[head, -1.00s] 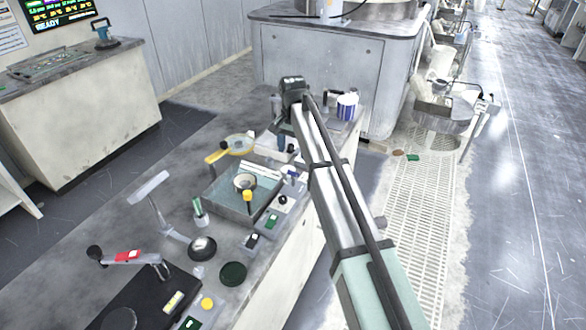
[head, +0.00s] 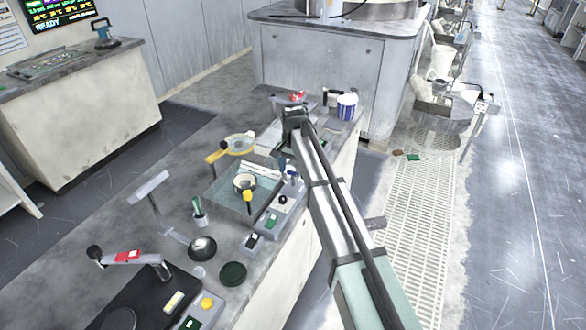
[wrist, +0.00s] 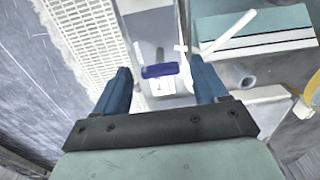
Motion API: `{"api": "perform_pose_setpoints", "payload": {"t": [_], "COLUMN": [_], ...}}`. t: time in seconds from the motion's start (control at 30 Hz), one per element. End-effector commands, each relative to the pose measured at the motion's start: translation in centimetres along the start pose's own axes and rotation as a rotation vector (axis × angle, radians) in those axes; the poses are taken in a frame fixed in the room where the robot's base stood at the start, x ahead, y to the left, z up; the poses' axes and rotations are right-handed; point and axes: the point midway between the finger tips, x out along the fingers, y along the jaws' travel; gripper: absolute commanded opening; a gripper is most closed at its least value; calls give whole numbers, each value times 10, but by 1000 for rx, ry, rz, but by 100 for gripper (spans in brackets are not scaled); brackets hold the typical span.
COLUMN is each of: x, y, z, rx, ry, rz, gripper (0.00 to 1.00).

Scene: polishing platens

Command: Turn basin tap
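My gripper (wrist: 159,72) is open in the wrist view, with its two blue fingers apart. Between the fingertips shows a blue bar (wrist: 160,71), apparently the tap handle, on a white block. I cannot tell how far below the fingertips it is, and neither finger visibly touches it. A white pipe (wrist: 229,32), perhaps the spout, angles beside it to the right. The basin (wrist: 268,44) with teal water lies at the upper right. In the head view the basin (head: 219,196) sits on the bench, and my arm's end is beyond its right side, fingers mostly hidden.
A yellow-handled round tool (head: 239,144) lies behind the basin. A white-and-blue mug (head: 346,106) and a red item (head: 298,96) stand at the bench's far end. A small box with a green switch (head: 271,222) and a dark disc (head: 233,273) are nearer.

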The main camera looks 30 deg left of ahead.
Motion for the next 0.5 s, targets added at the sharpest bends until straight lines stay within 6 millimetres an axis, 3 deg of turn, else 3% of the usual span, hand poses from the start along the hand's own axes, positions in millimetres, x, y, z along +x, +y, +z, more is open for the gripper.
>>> {"api": "perform_pose_setpoints", "payload": {"t": [0.07,0.5], "x": [0,0], "y": [0,0], "z": [0,0], "rx": [0,0], "ry": [0,0], "rz": [0,0], "gripper": [65,23]}}
